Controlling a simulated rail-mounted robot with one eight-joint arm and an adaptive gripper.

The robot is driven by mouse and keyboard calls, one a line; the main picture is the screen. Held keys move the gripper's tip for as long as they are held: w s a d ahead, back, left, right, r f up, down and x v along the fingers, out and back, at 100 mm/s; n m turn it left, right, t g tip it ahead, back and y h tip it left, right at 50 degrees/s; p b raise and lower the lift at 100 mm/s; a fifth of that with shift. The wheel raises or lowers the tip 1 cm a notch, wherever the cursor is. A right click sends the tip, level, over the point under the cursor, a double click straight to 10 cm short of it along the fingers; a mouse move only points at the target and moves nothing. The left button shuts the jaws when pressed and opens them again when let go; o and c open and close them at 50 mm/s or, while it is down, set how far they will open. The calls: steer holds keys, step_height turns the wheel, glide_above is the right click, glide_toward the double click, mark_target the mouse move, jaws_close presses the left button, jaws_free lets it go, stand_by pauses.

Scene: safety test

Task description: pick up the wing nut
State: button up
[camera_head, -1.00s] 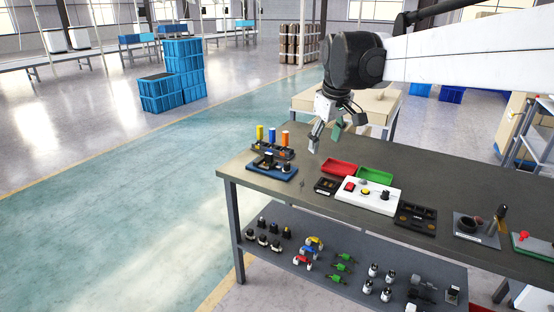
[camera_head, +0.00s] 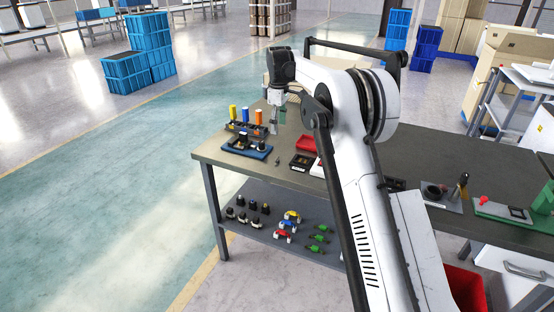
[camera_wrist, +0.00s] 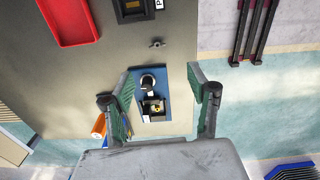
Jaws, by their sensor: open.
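The wing nut (camera_wrist: 157,44) is a small dark piece lying on the bare tabletop (camera_wrist: 120,45) in the wrist view, between a black box and a blue fixture. In the head view it is a tiny dark spot (camera_head: 278,161) on the table near the front edge. My gripper (camera_wrist: 162,76) is open and empty, its two green-padded fingers either side of the blue fixture (camera_wrist: 152,128) as seen from the wrist. The wing nut lies past the fingertips in that view, apart from them. In the head view my gripper (camera_head: 276,120) hangs over the table's left part.
The blue fixture holds a black-topped post and a small block. A black box (camera_wrist: 132,10) and a red tray (camera_wrist: 68,20) stand beyond the wing nut. A rack with yellow, blue and orange cylinders (camera_head: 245,123) stands near my gripper. My arm hides much of the table.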

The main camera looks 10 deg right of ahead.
step_height(320, 180, down, 2)
steer(key=w, duration=0.1)
glide_above(278, 160)
step_height(278, 160, down, 8)
steer(key=shift+w+f, duration=0.1)
steer(key=shift+w+a+f, duration=0.1)
steer(key=shift+f, duration=1.2)
steer(key=shift+w+f, duration=0.1)
steer(key=shift+f, duration=1.2)
steer(key=c, duration=1)
